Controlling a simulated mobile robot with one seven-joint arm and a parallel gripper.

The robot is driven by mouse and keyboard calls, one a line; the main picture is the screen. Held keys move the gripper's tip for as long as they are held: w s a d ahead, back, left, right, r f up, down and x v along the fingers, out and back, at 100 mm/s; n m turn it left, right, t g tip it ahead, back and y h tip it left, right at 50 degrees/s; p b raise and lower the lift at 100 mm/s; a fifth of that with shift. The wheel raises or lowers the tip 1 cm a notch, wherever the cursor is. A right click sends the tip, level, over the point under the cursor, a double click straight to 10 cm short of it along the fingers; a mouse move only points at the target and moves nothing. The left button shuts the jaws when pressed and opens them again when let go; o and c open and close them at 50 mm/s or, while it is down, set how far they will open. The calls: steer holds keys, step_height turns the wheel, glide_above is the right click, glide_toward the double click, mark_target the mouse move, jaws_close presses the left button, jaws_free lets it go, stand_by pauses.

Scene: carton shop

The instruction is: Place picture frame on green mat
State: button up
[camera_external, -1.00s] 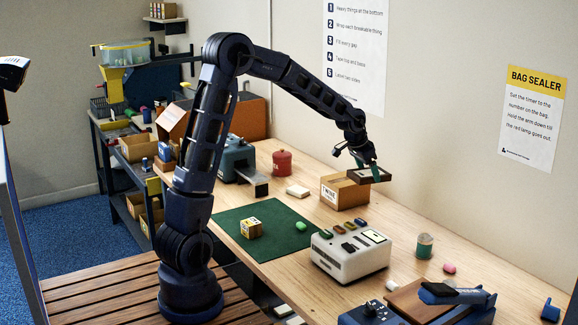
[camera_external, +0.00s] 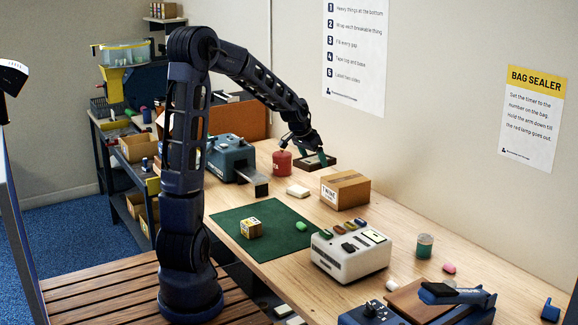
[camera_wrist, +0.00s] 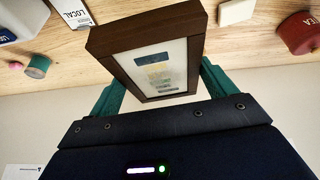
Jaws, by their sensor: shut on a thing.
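My gripper (camera_external: 311,158) is shut on a picture frame (camera_external: 318,161) with a dark brown border and a light print inside. It is held above the bench beyond the twine carton, right of the red canister. In the wrist view the picture frame (camera_wrist: 155,62) sits tilted between the two green fingers (camera_wrist: 158,88), and its face with printed blocks shows. The green mat (camera_external: 272,244) lies flat on the bench nearer the arm's base, to the left and front of the gripper.
A twine carton (camera_external: 345,189), a cream block (camera_external: 298,191) and a red canister (camera_external: 282,162) stand between the gripper and the mat or near it. A teal machine (camera_external: 228,157) is left; a white appliance (camera_external: 350,255) adjoins the mat's right side. The mat's front-left part is clear.

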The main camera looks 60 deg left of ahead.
mark_target(268, 214)
steer(key=s+a+f+n+y, duration=0.1)
steer(key=s+a+n+y, duration=0.15)
steer(key=s+a, duration=1)
steer(key=shift+n+h, duration=0.25)
steer(key=shift+h, duration=0.1)
steer(key=f, duration=0.6)
steer(key=s+d+f, duration=0.1)
steer(key=f, duration=1.3)
steer(key=shift+s+d, duration=0.2)
steer(key=shift+d, duration=0.15)
steer(key=o, duration=1)
steer(key=shift+c, duration=0.2)
steer(key=shift+v, duration=1.45)
steer(key=v, duration=0.9)
